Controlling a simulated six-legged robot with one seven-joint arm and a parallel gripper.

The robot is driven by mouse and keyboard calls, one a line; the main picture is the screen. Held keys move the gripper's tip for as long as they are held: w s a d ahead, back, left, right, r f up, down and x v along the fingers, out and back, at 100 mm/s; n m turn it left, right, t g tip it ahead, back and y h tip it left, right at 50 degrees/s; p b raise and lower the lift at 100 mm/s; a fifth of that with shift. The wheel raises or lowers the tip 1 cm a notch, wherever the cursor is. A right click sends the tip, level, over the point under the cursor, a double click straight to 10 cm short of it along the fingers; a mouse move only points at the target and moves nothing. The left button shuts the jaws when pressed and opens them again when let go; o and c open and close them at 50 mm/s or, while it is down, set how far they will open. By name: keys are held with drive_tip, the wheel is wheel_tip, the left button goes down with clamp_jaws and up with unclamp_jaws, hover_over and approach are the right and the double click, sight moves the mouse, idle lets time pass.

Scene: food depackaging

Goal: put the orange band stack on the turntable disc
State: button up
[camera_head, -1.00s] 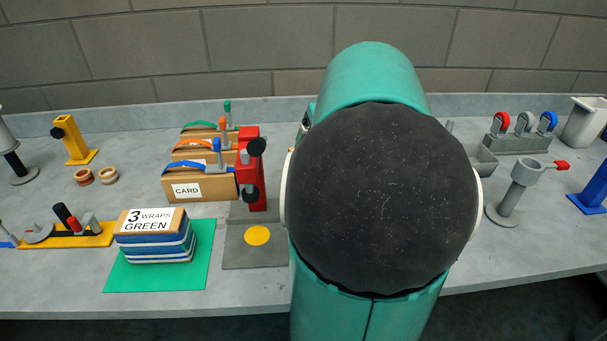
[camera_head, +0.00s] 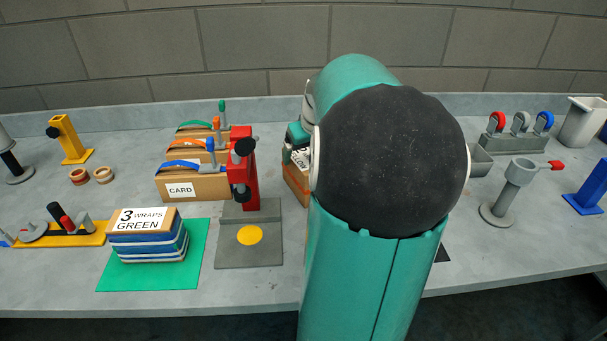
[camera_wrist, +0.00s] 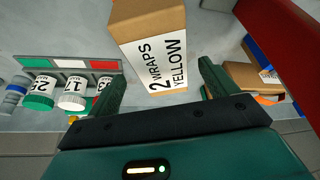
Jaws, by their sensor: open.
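An orange band (camera_head: 190,143) lies over the middle card stack in the head view, between a blue-banded stack in front and a green-banded one behind. Part of the orange band also shows at the right of the wrist view (camera_wrist: 268,99). My gripper (camera_wrist: 163,82) is open and empty. A box labelled "2 WRAPS YELLOW" (camera_wrist: 150,42) stands beyond and between its fingertips. My arm hides most of the gripper in the head view. I cannot surely pick out the turntable disc; a yellow disc (camera_head: 250,235) lies on a grey plate.
A red stand (camera_head: 242,170) rises beside the card stacks. A "3 WRAPS GREEN" stack (camera_head: 148,235) sits on a green mat. A yellow-based fixture (camera_head: 60,240) is at left. A grey post (camera_head: 512,195) stands at right. My arm hides the bench's middle.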

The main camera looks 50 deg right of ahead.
sight(304, 158)
drive_tip(key=shift+a+x, duration=0.2)
drive_tip(key=shift+x, duration=2.2)
drive_tip(key=shift+f, duration=0.25)
drive_tip(key=shift+s, duration=0.1)
drive_tip(key=c, duration=1.4)
wheel_tip(304, 158, up, 11)
drive_tip(key=shift+f, duration=0.2)
drive_tip(key=shift+c, duration=0.2)
